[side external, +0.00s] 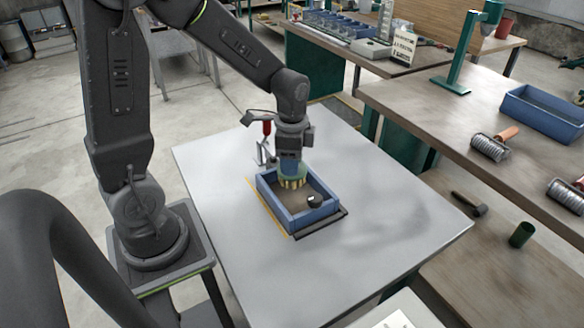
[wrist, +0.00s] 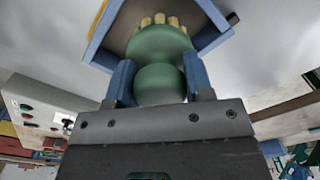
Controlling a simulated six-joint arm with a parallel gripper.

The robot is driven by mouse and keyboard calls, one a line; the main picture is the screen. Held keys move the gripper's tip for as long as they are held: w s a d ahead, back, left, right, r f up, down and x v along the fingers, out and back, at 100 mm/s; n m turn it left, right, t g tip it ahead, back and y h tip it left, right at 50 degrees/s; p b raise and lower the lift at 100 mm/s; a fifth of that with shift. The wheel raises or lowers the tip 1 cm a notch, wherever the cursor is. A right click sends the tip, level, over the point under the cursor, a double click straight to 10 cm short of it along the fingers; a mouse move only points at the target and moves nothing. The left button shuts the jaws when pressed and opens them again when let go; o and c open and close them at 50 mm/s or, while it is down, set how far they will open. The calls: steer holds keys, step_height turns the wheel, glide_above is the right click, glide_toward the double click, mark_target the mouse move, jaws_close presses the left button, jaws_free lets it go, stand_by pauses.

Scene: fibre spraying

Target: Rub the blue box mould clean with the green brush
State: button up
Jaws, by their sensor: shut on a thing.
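The blue box mould (side external: 271,207) lies on the pale table, an open shallow box with blue walls and a brown floor. It also shows at the top of the wrist view (wrist: 213,14), partly cut off. A black round knob-like thing (side external: 314,200) is at its near right part. My gripper (wrist: 152,84) points down over the far part of the mould, its blue fingers shut on the round green handle of the green brush (wrist: 158,46). The brush's yellow bristles (side external: 291,184) are inside the mould's walls; whether they touch the floor I cannot tell.
The pale table (side external: 373,225) is clear around the mould. A dark strip and a yellow edge lie along the mould's sides. A brown bench at right holds a blue tray (side external: 543,112) and wire rollers (side external: 490,147).

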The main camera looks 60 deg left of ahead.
mark_target(298, 182)
steer(key=shift+r, duration=1.85)
steer(key=shift+f, duration=0.2)
steer(key=shift+f, duration=3.7)
steer(key=shift+d, duration=1.45)
steer(key=shift+c, duration=0.3)
steer(key=shift+d+f, duration=0.15)
steer(key=shift+d, duration=0.2)
steer(key=shift+a, duration=1.8)
steer(key=shift+r, duration=4)
